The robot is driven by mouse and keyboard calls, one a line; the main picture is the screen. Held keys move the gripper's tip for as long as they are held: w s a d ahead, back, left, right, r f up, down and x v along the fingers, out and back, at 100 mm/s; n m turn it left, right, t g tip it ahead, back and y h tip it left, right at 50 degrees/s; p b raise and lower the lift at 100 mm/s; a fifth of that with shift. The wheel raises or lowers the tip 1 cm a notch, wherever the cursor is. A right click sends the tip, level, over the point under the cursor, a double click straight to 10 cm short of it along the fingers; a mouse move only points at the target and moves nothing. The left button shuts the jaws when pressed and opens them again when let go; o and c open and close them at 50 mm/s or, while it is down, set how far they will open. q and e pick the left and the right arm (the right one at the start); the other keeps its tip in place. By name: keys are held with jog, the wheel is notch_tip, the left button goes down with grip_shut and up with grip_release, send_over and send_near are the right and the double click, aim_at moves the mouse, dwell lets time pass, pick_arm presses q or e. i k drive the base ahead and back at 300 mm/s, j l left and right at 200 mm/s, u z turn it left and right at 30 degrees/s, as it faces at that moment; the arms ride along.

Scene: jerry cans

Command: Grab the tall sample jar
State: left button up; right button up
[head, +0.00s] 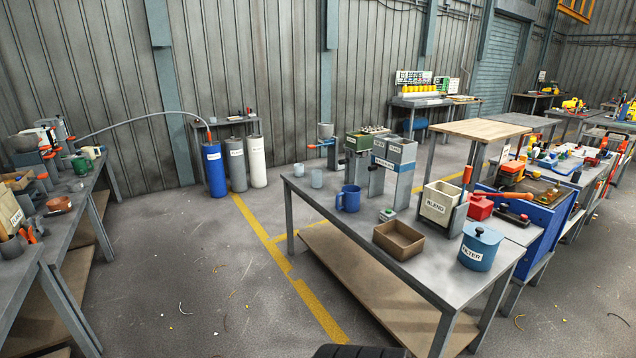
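Two small pale grey-blue jars stand upright near the far left corner of the metal table (335,215). The right one (317,177) looks taller, and the left one (299,170) is shorter. They stand slightly apart. No labels are readable on them, so I cannot be sure that the taller one is the tall sample jar. Neither of my grippers shows in the head view.
A blue mug (348,199), a brown open box (399,240), a BLEND bin (437,204) and a blue FILTER canister (480,248) stand on the same table. Machines (391,165) stand right of the jars. The floor (205,265) left of the table is mostly clear.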

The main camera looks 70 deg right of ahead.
aim_at(316, 175)
jog(key=z, duration=2.45)
jog(key=i+j+z, duration=0.15)
jog(key=z, duration=0.25)
jog(key=i+j+z, duration=0.25)
jog(key=z, duration=0.2)
jog(key=i+j+z, duration=0.15)
jog(key=j+z, duration=0.25)
jog(key=l, duration=0.1)
